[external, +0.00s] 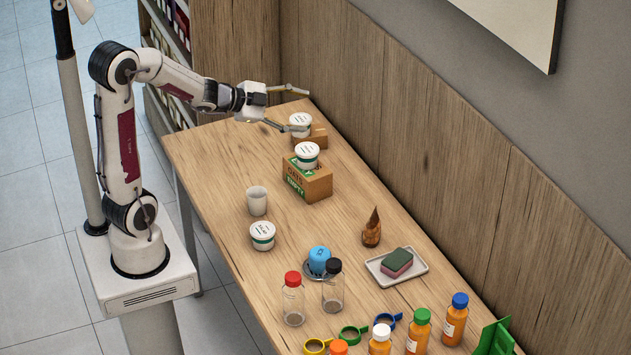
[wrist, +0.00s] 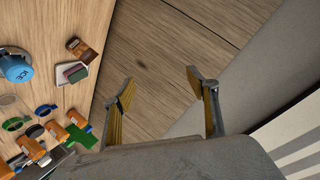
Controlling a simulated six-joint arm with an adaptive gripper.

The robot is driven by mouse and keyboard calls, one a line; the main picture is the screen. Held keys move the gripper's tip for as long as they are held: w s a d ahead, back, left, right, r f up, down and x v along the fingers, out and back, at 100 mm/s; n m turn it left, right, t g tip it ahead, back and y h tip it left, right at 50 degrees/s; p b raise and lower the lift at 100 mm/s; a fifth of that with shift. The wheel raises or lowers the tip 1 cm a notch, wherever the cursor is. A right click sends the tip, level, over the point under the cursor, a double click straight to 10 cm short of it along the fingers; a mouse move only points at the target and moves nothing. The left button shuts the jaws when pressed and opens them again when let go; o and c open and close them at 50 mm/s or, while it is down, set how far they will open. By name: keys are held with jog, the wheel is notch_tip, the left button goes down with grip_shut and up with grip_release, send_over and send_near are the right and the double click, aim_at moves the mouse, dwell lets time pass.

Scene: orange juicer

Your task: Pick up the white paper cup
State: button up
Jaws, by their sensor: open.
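The white paper cup (external: 257,200) stands upright on the wooden table (external: 213,165), near its left edge and left of the cardboard box. My gripper (external: 296,107) is at the far end of the table, above and behind the cup and well apart from it. Its two fingers are spread wide with nothing between them. In the wrist view my open gripper (wrist: 158,82) faces the wood panel, and the white cup does not show there.
Lidded tubs (external: 262,235) stand near the cup and on cardboard boxes (external: 307,183). Glass bottles (external: 293,300), a blue item (external: 319,260), a sponge tray (external: 398,268) and orange bottles (external: 455,320) fill the near half. A wooden wall (external: 440,130) borders the right side.

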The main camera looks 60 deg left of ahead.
jog(key=a+f+g+h, duration=0.1)
jog(key=a+f+h, duration=0.15)
jog(key=f, duration=0.65)
jog(key=n+h, duration=0.2)
jog(key=n, duration=0.4)
send_near(252, 199)
jog(key=shift+y, duration=0.25)
jog(key=w+f, duration=0.1)
jog(key=w+a+f, duration=0.1)
jog(key=f, duration=0.1)
jog(key=shift+w+f, duration=0.1)
jog(key=shift+f, duration=0.1)
jog(key=shift+t, duration=0.3)
jog(key=shift+w, duration=0.1)
jog(key=shift+x, duration=1.25)
jog(key=shift+w, duration=0.1)
jog(key=shift+x, duration=2.5)
jog(key=shift+w+a+r, duration=0.1)
jog(key=shift+r, duration=0.05)
